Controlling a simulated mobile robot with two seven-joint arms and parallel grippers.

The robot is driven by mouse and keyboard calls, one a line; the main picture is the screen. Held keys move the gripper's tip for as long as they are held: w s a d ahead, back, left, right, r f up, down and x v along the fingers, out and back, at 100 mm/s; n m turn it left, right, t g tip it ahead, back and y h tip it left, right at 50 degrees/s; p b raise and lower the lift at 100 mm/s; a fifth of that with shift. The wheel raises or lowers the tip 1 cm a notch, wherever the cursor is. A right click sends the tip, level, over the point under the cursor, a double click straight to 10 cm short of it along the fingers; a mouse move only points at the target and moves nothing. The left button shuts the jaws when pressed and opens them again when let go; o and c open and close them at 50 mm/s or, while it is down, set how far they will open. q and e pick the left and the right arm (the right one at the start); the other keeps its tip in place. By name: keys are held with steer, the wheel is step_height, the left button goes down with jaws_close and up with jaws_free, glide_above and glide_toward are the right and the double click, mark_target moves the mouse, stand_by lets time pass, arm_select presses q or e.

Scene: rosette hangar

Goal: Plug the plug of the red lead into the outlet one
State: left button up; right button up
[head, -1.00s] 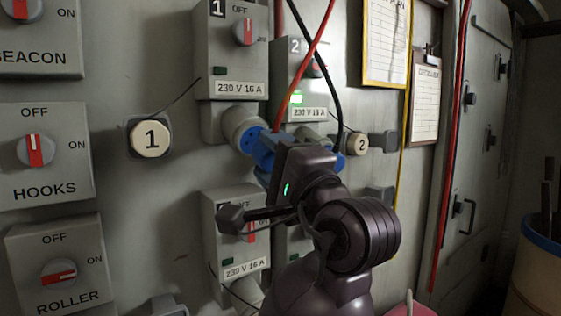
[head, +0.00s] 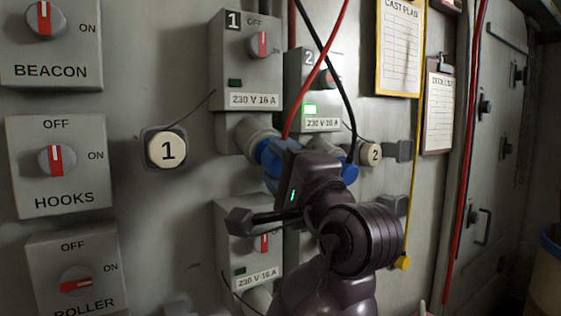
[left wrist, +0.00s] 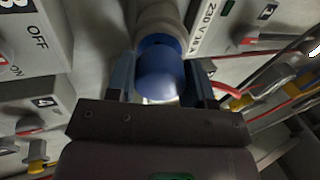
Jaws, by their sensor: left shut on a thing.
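Outlet one (head: 247,55) is the grey box marked 1 at upper middle in the head view. Its lamp is dark, and its round pale socket (head: 246,136) sits underneath. My left gripper (head: 280,168) is in front of this socket, shut on the blue plug (head: 268,155) of the red lead (head: 310,85), which runs upward. In the left wrist view the plug (left wrist: 159,74) lies between the two fingers (left wrist: 160,88), in line with the pale socket (left wrist: 162,14) and against its mouth. How deep it sits is hidden. My right gripper is out of view.
Outlet two (head: 317,85) has a lit green lamp; a black lead (head: 338,85) runs to a blue plug (head: 350,173) below it. A round cap marked 1 (head: 167,149) is left of the socket. Another outlet box (head: 247,228) is close below my gripper.

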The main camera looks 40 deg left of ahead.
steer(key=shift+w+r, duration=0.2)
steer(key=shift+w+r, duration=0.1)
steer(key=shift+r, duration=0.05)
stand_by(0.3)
arm_select(q)
steer(key=shift+p, duration=0.35)
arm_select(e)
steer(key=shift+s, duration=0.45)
arm_select(q)
steer(key=shift+w+a+r, duration=0.1)
steer(key=shift+a, duration=0.15)
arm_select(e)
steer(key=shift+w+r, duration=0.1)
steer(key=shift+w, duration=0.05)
arm_select(q)
steer(key=shift+w+a+r, duration=0.15)
steer(key=shift+a, duration=0.1)
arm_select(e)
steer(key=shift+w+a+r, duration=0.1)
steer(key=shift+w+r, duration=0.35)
